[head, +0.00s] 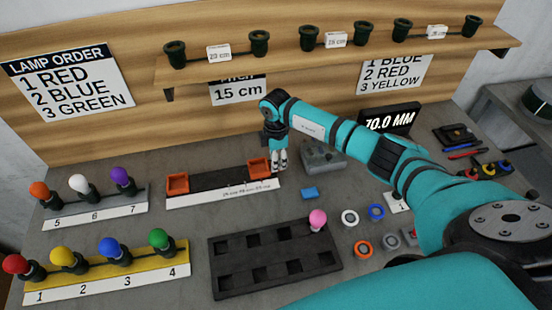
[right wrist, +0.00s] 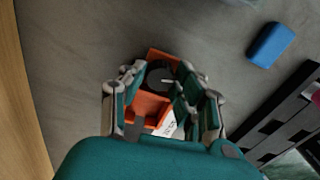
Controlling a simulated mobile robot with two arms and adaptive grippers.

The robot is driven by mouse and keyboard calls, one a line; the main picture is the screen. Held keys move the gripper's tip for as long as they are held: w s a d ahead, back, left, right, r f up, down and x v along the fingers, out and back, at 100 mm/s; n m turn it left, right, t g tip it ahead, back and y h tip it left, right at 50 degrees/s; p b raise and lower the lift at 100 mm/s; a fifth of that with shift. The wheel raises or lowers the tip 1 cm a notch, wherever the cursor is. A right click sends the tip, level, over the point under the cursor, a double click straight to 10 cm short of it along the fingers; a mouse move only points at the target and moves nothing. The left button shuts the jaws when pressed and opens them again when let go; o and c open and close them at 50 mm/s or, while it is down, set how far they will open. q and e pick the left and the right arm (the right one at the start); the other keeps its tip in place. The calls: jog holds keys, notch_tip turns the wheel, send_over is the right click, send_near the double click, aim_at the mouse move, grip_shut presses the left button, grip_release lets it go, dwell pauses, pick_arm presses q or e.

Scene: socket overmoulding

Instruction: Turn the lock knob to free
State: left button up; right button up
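The lock knob (right wrist: 160,78) is a dark round knob with a pale pointer mark, on an orange block (right wrist: 152,106) in the right wrist view. My right gripper (right wrist: 160,82) is over it, its fingers apart on either side of the knob; I cannot tell whether they touch it. In the head view the right gripper (head: 279,160) points down at the right orange block (head: 260,167) of the black rail fixture (head: 218,180), and the knob is hidden there. A second orange block (head: 177,182) sits at the rail's left end. My left gripper is not in view.
A grey device (head: 322,157) stands right of the gripper, with a blue block (head: 309,193) in front. A black tray (head: 270,262) lies nearer. Bulb racks (head: 100,275) stand left. A display (head: 390,119) reads 70.0 MM. A shelf with dark sockets (head: 340,55) runs behind.

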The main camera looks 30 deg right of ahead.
grip_shut()
jog(key=shift+n+b, duration=0.4)
jog(key=shift+n, duration=0.7)
jog(key=n, duration=0.2)
jog(key=shift+n, duration=0.3)
jog(key=o, duration=0.5)
grip_release()
